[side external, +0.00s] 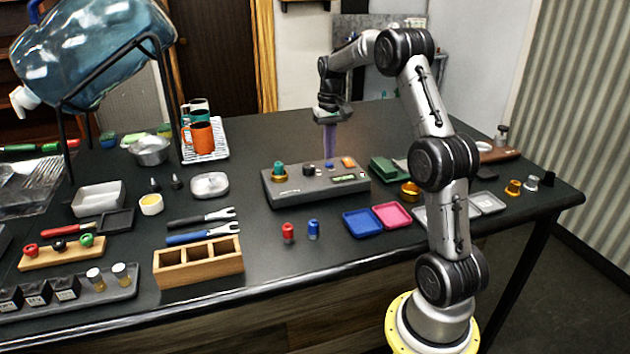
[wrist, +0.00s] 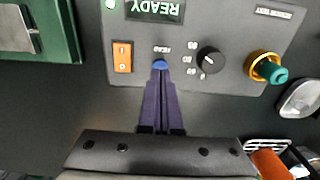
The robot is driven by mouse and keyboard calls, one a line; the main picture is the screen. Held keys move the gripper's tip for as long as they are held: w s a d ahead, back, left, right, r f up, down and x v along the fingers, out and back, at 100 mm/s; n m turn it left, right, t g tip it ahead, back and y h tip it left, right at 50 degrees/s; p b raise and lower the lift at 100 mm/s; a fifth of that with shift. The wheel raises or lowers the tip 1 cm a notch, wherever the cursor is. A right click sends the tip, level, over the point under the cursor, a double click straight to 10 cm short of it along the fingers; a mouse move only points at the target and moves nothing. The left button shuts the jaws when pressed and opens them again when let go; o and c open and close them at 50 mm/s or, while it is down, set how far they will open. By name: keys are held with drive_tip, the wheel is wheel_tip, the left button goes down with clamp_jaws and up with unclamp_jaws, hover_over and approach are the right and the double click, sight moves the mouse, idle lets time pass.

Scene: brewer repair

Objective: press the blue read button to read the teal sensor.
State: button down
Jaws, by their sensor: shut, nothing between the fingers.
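The grey brewer control box (side external: 300,195) stands on the dark table in the side view. Its blue read button (wrist: 160,64) shows in the wrist view, between an orange rocker switch (wrist: 122,57) and a black dial (wrist: 210,60). The teal sensor (wrist: 272,72) sits in a gold ring at the box's right in the wrist view, and at its left end in the side view (side external: 278,168). My gripper (wrist: 161,75) is shut and empty, its purple fingertips at the blue button's edge. I cannot tell whether they touch it. The display (wrist: 155,8) reads READY.
A green box (wrist: 40,30) lies beside the control box. Red (side external: 288,232) and blue (side external: 313,230) small cylinders stand in front of it, with blue (side external: 362,223) and pink (side external: 392,215) trays to their right. An orange mug (side external: 201,137) stands on a rack behind.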

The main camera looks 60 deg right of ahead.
drive_tip(key=shift+f, duration=0.15)
drive_tip(key=shift+f, duration=0.35)
drive_tip(key=shift+f, duration=0.5)
drive_tip(key=shift+r, duration=2.25)
drive_tip(key=shift+r, duration=0.1)
wheel_tip(320, 180, up, 6)
drive_tip(key=shift+f, duration=0.1)
idle(0.3)
